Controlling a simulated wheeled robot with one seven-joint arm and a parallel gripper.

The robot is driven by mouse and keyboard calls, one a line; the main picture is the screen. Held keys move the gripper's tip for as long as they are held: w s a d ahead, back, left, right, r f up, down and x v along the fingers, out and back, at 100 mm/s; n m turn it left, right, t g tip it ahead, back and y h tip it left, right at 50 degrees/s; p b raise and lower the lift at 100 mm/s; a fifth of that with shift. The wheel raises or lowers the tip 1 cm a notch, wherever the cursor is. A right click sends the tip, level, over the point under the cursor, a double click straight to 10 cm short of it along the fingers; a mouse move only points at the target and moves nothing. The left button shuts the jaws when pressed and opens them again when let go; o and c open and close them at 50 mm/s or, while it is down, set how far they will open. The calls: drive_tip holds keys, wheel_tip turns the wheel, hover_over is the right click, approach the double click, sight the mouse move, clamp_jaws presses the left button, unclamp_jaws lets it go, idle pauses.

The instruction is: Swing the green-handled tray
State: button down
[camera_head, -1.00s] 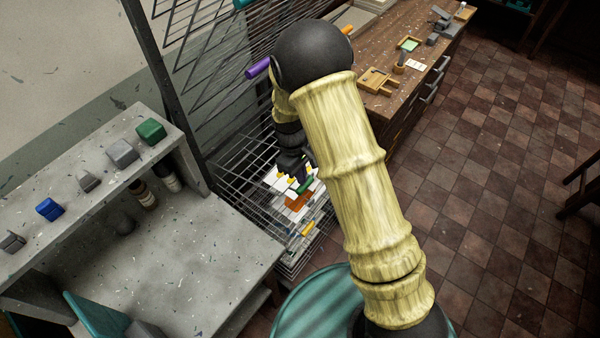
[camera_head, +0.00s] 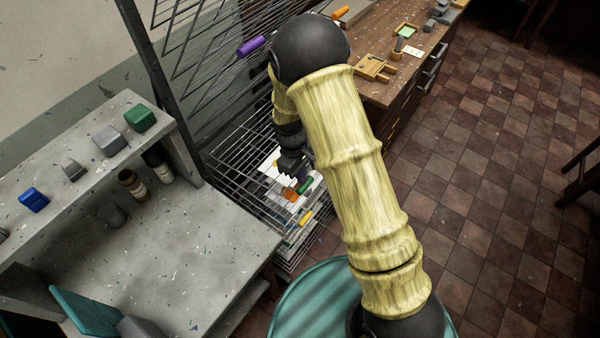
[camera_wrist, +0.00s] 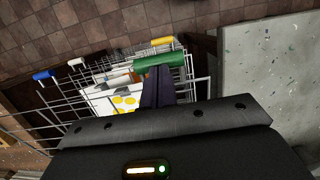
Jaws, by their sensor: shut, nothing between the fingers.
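The green handle (camera_wrist: 158,62) lies across the middle of the wrist view, on the edge of a wire tray (camera_wrist: 198,88). In the head view the green handle (camera_head: 305,186) shows as a small bar just below my gripper (camera_head: 299,178). In the wrist view my gripper (camera_wrist: 158,77) is shut and empty, its dark fingers ending at the near side of the handle. They overlap it in the picture; I cannot tell whether they touch it. White sheets with yellow round spots (camera_wrist: 124,102) lie behind the wires. My arm hides part of the rack in the head view.
Other handles are yellow (camera_wrist: 162,41), white (camera_wrist: 76,62), blue (camera_wrist: 43,74) and purple (camera_head: 250,46). A grey speckled bench (camera_head: 165,245) stands left of the rack, and a wooden cabinet (camera_head: 385,92) stands behind it. Tiled floor (camera_head: 480,190) is open to the right.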

drive_tip(key=shift+s+d+f+b, duration=0.1)
drive_tip(key=shift+f+b, duration=0.35)
drive_tip(key=shift+f, duration=0.25)
drive_tip(key=shift+s+d+f+b, duration=0.15)
drive_tip(key=shift+f+b, duration=0.25)
drive_tip(key=shift+f, duration=0.3)
drive_tip(key=shift+s+d+f+b, duration=0.1)
drive_tip(key=shift+f+b, duration=0.35)
drive_tip(key=shift+f, duration=0.25)
drive_tip(key=shift+f+b, duration=0.9)
drive_tip(key=shift+f, duration=0.45)
wheel_tip(320, 180, up, 8)
drive_tip(key=w+a+p, duration=0.1)
drive_tip(key=p, duration=0.5)
drive_tip(key=shift+r, duration=0.1)
